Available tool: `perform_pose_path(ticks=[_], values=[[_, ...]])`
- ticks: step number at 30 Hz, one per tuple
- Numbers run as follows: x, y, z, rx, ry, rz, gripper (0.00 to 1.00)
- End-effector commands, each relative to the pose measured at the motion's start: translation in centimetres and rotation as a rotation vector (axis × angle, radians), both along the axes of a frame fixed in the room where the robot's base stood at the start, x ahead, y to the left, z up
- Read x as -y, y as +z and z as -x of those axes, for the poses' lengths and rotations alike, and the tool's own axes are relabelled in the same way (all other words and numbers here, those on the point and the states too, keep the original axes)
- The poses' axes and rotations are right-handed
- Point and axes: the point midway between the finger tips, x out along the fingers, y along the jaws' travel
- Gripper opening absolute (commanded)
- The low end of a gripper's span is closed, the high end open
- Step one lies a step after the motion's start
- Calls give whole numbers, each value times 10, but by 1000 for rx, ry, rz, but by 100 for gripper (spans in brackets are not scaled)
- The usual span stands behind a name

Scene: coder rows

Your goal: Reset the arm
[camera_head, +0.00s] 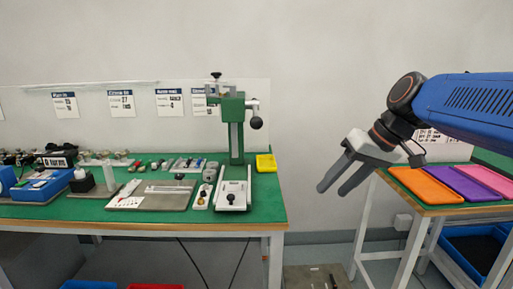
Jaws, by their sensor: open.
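My gripper (332,188) hangs at the end of my blue arm on the right of the head view. Its two grey fingers point down and to the left. They are apart, with nothing between them. It is in the air in front of the gap between the two tables, touching nothing that I can see.
A green-topped workbench (262,205) on the left holds a green press (236,130), a yellow tray (266,162), blue fixtures and several small parts. A right table (430,208) carries orange (425,185), purple (465,184) and pink (493,179) trays. Bins stand below.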

Motion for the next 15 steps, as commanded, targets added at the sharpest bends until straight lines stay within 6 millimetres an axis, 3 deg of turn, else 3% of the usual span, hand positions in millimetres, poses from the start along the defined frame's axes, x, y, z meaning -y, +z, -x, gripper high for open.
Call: perform_pose_path(ticks=[3,15], values=[[15,-31,38,-6,-69,70,47],[71,-135,142,27,-274,282,47]])
